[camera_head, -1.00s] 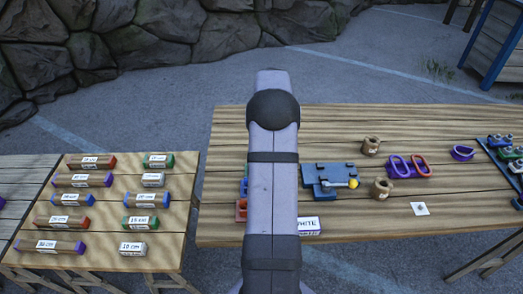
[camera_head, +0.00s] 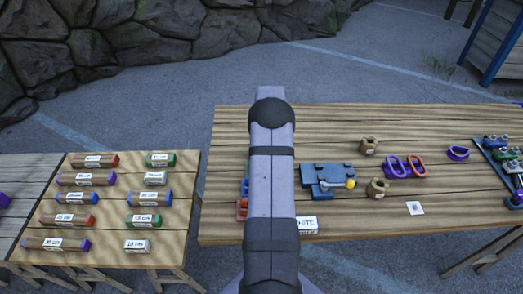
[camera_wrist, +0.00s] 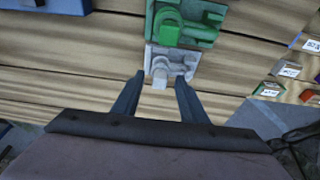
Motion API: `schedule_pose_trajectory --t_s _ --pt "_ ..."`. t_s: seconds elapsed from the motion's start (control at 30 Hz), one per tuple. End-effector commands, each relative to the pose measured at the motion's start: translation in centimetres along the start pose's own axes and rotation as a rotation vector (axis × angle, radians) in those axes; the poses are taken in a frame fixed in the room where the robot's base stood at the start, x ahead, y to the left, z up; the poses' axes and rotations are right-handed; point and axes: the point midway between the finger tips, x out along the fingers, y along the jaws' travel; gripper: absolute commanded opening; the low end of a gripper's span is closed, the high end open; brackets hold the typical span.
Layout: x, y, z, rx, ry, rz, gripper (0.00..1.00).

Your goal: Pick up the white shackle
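In the wrist view, a white shackle (camera_wrist: 160,72) shows as a pale looped piece on a pale grey-white holder (camera_wrist: 187,63). A green shackle on a green holder (camera_wrist: 203,32) sits directly beyond it. My gripper (camera_wrist: 160,78) is open, its two dark fingers apart on either side of the white piece's near end. Nothing is clearly held, and I cannot tell whether the fingers touch it. In the head view my arm hides the gripper and the white shackle. A label reading WHITE (camera_head: 307,223) shows just right of the arm.
On the same wooden table (camera_head: 440,125) are a blue fixture (camera_head: 322,174), brown cups (camera_head: 377,188), purple and orange loops (camera_head: 407,166), and a rack at right. The table's front middle-right is mostly clear.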

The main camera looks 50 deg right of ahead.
Motion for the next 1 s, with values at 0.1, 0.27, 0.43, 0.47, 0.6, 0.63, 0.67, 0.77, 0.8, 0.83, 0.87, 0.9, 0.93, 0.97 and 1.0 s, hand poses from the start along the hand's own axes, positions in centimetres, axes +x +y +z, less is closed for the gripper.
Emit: schedule_pose_trajectory --t_s 0.1,0.27,0.43,0.47,0.6,0.63,0.67,0.77,0.8,0.83,0.87,0.9,0.93,0.97,1.0 --pt "0.0 0.0 0.0 0.000 0.001 0.000 0.39" --pt "0.0 0.0 0.0 0.000 0.000 0.000 0.15" --pt "0.0 0.0 0.0 0.000 0.000 0.000 0.00" --pt "0.0 0.0 -0.1 0.000 0.001 0.000 0.00" --pt "0.0 0.0 0.0 0.000 0.000 0.000 0.00" --pt "0.0 0.0 0.0 0.000 0.000 0.000 0.00" --pt "0.0 0.0 0.0 0.000 0.000 0.000 0.00" --pt "-0.3 0.0 -0.1 0.000 0.001 0.000 0.00" --pt "-0.5 0.0 -0.2 0.000 0.002 0.000 0.00" --pt "-0.7 0.0 -0.3 0.000 0.003 0.000 0.00" --pt "-1.0 0.0 -0.4 0.000 0.004 0.000 0.00" --pt "-1.4 0.0 -0.5 0.000 0.004 0.000 0.00" --pt "-1.8 0.0 -0.7 0.000 0.005 0.000 0.00" --pt "-2.2 0.0 -0.8 0.000 0.006 0.000 0.00" --pt "-2.9 0.0 -0.9 0.000 0.006 0.000 0.00"
